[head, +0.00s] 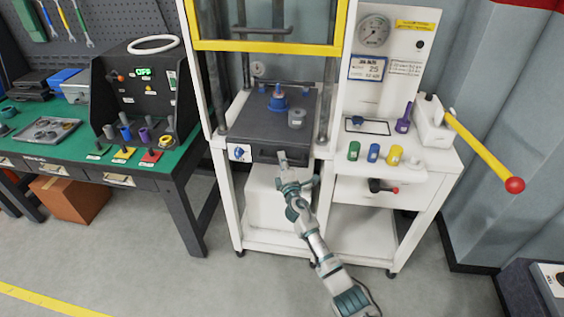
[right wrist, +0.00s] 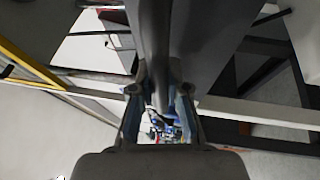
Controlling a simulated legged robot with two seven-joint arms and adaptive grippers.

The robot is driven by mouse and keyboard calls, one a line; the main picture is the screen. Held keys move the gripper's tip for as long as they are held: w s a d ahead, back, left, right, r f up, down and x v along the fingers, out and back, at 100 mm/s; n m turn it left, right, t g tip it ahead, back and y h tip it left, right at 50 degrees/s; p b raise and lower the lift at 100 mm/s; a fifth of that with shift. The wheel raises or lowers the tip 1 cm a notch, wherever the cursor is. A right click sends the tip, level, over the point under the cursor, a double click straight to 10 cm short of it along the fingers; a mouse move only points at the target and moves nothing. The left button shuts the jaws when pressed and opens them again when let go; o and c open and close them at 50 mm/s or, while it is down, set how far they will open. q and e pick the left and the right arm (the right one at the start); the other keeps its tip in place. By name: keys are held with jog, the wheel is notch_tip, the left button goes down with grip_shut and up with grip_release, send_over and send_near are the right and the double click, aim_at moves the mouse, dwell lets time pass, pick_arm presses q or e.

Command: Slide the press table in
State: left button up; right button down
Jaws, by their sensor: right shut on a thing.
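The press table (head: 255,125) is a dark grey slab between the posts of the white press frame. It carries a blue fixture (head: 278,100) and a grey cylinder (head: 297,118). My right gripper (head: 284,163) is at the front face of the table, and its arm comes up from the bottom of the head view. In the right wrist view the fingers (right wrist: 160,95) close around a dark bar (right wrist: 153,45), which looks like the table's handle. The fingers hide most of the grip in the head view. My left gripper is not in view.
A yellow-edged guard (head: 265,47) is raised above the table. To the right, a side bench holds coloured cylinders (head: 373,153) and a lever with a red knob (head: 515,185). To the left stands a green workbench (head: 85,148). The floor in front is clear.

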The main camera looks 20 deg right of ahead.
jog(key=shift+a+f, duration=0.1)
jog(key=shift+f, duration=0.15)
jog(key=c, duration=1.6)
grip_release()
jog(key=o, duration=0.4)
jog(key=shift+w+f, duration=0.1)
jog(key=shift+w, duration=0.05)
jog(key=shift+o, duration=0.3)
jog(key=shift+w, duration=0.25)
jog(key=shift+s, duration=0.35)
jog(key=v, duration=1.1)
jog(key=shift+s, duration=0.2)
jog(key=shift+f, duration=0.1)
